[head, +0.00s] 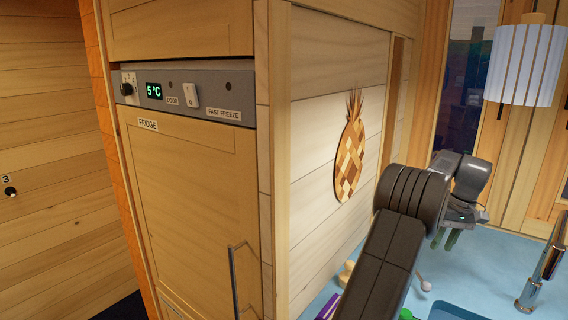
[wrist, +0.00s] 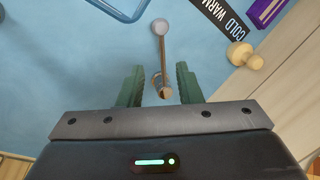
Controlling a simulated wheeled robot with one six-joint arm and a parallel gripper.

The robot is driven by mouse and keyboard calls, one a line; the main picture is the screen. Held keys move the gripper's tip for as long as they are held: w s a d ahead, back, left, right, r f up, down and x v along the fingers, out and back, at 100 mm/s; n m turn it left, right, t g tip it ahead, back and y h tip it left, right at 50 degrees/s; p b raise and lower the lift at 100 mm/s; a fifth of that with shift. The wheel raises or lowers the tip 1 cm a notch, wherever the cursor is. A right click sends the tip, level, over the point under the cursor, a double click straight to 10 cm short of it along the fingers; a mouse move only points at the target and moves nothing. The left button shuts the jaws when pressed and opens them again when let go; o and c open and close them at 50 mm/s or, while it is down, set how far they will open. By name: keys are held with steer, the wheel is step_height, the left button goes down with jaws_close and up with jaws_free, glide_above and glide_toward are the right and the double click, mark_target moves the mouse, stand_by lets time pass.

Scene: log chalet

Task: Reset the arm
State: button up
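My gripper (wrist: 161,87) shows in the wrist view with its two green fingers apart, and nothing is held between them. In the head view my gripper (head: 448,239) points down above the blue counter at the right, and my dark arm reaches up to it from the bottom. Below the fingers in the wrist view, a tap-like lever with a grey round knob (wrist: 160,27) stands up from the counter; its lower end shows between the fingertips. I cannot tell whether the fingers touch it.
A wooden fridge cabinet (head: 190,190) with a control strip fills the left and middle. A blue counter (wrist: 90,60) lies below my gripper. A wooden peg (wrist: 243,55) and a WARM/COLD label (wrist: 222,18) are to the right.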

mark_target(421, 280)
steer(key=f, duration=0.3)
steer(key=a+f+p, duration=0.1)
steer(key=f, duration=0.3)
steer(key=a+f, duration=0.1)
steer(key=f, duration=0.3)
steer(key=shift+a+f, duration=0.1)
steer(key=shift+a, duration=0.1)
steer(key=shift+a+f, duration=0.15)
steer(key=shift+f, duration=0.1)
steer(key=shift+a+m, duration=0.2)
steer(key=shift+m, duration=0.2)
steer(key=shift+a, duration=0.2)
steer(key=shift+r, duration=0.1)
